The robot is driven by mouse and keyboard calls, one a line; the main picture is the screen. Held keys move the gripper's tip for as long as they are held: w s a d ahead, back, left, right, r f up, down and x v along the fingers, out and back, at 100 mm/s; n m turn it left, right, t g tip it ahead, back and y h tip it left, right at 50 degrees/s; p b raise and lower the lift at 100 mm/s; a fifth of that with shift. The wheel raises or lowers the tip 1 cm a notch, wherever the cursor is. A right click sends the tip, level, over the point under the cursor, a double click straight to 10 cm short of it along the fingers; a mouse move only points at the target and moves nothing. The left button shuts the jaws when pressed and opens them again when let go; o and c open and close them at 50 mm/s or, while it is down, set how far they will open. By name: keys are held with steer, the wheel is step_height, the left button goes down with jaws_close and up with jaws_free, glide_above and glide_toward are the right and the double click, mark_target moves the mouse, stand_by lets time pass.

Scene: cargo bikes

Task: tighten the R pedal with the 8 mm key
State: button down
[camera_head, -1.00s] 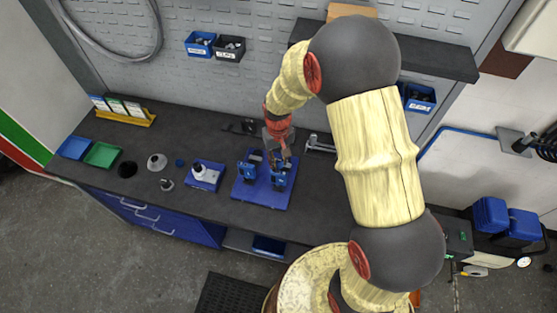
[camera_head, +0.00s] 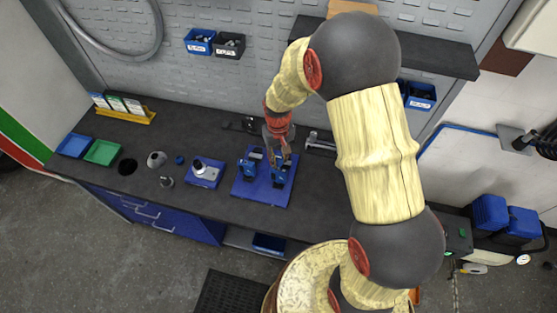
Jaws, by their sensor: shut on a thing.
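A blue plate (camera_head: 262,194) lies on the dark workbench with two small dark-blue pedal holders on it. The left one (camera_head: 248,168) stands clear of my arm. The right one (camera_head: 279,177) sits directly under my gripper (camera_head: 279,160). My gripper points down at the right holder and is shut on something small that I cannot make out. The 8 mm key is too small to tell apart at this distance. Which holder carries the R pedal cannot be read, and the contact point is hidden by the gripper.
A hammer (camera_head: 320,144) lies just right of my gripper, and a dark tool (camera_head: 240,125) lies behind the plate. A blue tray with a white-and-dark part (camera_head: 203,172) stands left of the plate. Green (camera_head: 103,152) and blue (camera_head: 75,145) trays are at the far left.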

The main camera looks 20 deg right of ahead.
stand_by(0.4)
steer(key=m, duration=0.6)
steer(key=shift+s+f, duration=0.1)
steer(key=shift+m, duration=0.4)
steer(key=m, duration=0.6)
steer(key=m, duration=0.6)
steer(key=shift+s+f, duration=0.1)
steer(key=shift+m, duration=0.4)
